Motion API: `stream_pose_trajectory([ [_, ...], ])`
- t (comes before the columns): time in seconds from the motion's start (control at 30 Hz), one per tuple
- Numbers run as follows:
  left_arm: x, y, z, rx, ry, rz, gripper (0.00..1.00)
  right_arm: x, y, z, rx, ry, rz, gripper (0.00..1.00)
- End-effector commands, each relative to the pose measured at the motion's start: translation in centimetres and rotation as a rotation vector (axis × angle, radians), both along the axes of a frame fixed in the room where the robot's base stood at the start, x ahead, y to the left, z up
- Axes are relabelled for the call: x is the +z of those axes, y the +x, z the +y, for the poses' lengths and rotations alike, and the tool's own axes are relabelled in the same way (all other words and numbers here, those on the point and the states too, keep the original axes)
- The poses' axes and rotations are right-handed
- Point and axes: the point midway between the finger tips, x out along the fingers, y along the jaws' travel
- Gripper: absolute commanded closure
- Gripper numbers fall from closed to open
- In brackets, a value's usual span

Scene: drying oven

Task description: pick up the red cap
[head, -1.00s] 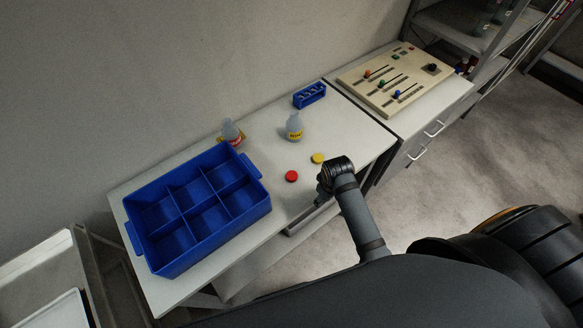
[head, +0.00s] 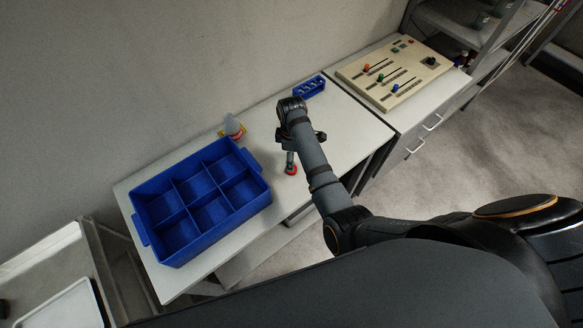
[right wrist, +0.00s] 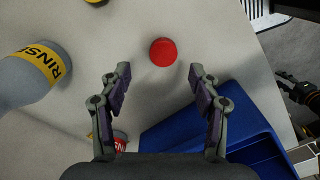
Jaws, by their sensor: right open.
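The red cap (head: 291,170) lies on the white table, right of the blue box. In the right wrist view the red cap (right wrist: 163,52) shows as a round disc, a little beyond the fingertips and roughly centred between them. My right gripper (right wrist: 160,72) is open and empty above the table, its fingers apart and not visibly touching the cap. In the head view my right gripper (head: 290,158) is mostly covered by my arm, with a finger visible right by the cap.
The blue divided box (head: 190,258) stands on the left of the table. A bottle with a red label (head: 232,127) stands behind it. In the wrist view a RINSE bottle (right wrist: 28,75) is at left. A blue rack (head: 309,87) and a control panel (head: 395,75) are farther back.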

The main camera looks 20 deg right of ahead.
Motion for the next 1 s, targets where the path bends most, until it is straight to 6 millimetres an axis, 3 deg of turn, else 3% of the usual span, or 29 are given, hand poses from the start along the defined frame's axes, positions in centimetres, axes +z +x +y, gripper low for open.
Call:
stream_pose_trajectory([
  [0.23,0.7,0.0,0.1,0.0,0.001,-0.001,0.6,-1.1,-0.2,0.0,-0.001,-0.001,0.003,0.37],
  [0.37,1.8,0.0,0.1,-0.001,0.001,-0.001,0.6,-3.3,-0.6,0.2,-0.001,-0.001,0.004,0.37],
  [0.5,1.6,0.1,0.1,-0.001,0.002,-0.001,0.6,-5.3,-0.5,0.2,-0.001,0.0,0.0,0.37],
  [0.73,1.6,0.1,0.1,-0.001,0.002,-0.001,0.6,-5.7,-0.5,0.2,-0.002,0.0,-0.001,0.37],
  [1.0,1.6,0.1,0.1,-0.001,0.002,-0.001,0.6,-5.6,-0.5,0.2,-0.002,0.0,-0.001,0.71],
])
